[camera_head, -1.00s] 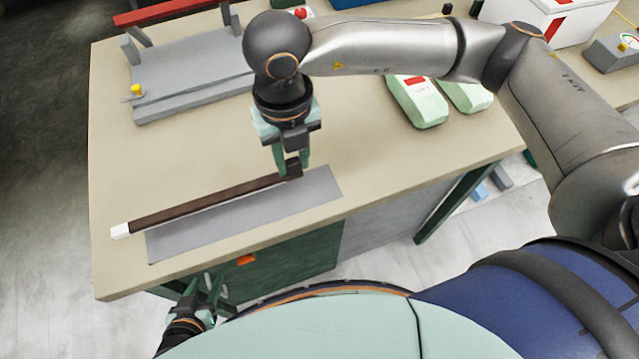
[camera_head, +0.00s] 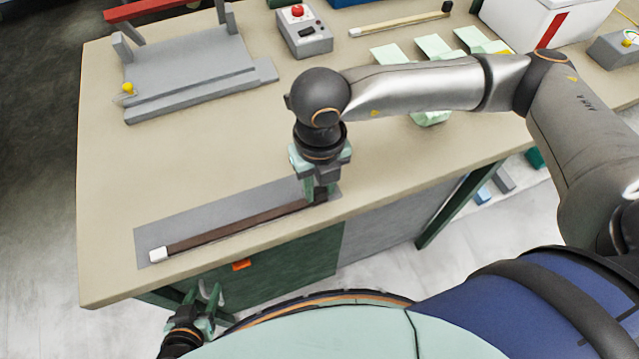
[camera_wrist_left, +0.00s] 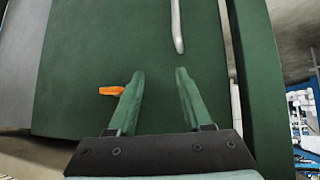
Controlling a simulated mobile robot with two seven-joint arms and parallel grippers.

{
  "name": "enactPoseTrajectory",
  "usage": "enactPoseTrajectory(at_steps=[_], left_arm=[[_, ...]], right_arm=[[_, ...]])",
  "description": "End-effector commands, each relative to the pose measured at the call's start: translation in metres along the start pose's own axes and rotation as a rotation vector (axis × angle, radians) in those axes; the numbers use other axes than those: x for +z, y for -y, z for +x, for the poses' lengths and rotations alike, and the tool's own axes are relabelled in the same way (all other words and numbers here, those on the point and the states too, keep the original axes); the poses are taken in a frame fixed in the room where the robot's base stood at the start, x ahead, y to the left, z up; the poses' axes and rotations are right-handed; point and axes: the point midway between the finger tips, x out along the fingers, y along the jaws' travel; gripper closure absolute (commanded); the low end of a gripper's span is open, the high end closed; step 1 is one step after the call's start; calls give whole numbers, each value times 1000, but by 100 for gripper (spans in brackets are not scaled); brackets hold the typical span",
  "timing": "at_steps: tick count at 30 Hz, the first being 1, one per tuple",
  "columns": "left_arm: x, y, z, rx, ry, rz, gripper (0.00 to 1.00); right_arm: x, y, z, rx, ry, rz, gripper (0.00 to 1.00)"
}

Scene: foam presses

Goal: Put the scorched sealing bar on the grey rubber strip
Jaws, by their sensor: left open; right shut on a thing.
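The scorched sealing bar (camera_head: 240,232) is long and dark brown with a white block at its left end. It lies over the front part of the grey rubber strip (camera_head: 205,213) in the head view; I cannot tell whether it touches the strip. My right gripper (camera_head: 317,197) is shut on the bar's dark right end. My left gripper (camera_head: 205,302) is open and empty, low in front of the table's green side. It also shows in the left wrist view (camera_wrist_left: 158,85), its fingers apart.
The grey press (camera_head: 190,70) with a red bar (camera_head: 150,9) stands at the back left. A grey box with a red button (camera_head: 303,35), a pale rod (camera_head: 400,21) and several pale green packs (camera_head: 433,46) lie behind. The table's front edge is close to the strip.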

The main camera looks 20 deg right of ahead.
Motion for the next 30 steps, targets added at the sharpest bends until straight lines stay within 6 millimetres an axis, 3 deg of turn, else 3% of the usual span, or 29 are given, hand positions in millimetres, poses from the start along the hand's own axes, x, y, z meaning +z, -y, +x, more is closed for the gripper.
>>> enactPoseTrajectory(at_steps=[2, 3, 10, 22, 30], left_arm=[[3, 0, 3, 0, -1, 0, 50], [2, 0, 2, 0, 0, 0, 50], [2, 0, 2, 0, -1, 0, 50], [-1, 0, 0, 0, -2, 0, 50], [3, 0, 4, 0, -2, 0, 50]], right_arm=[[0, 0, 3, 1, 1, 0, 100], [0, 0, 2, 0, 0, 0, 66], [0, 0, 2, 0, 0, 0, 40], [1, 0, -6, 1, 3, 0, 38], [1, -1, -60, 1, 5, -2, 38]])
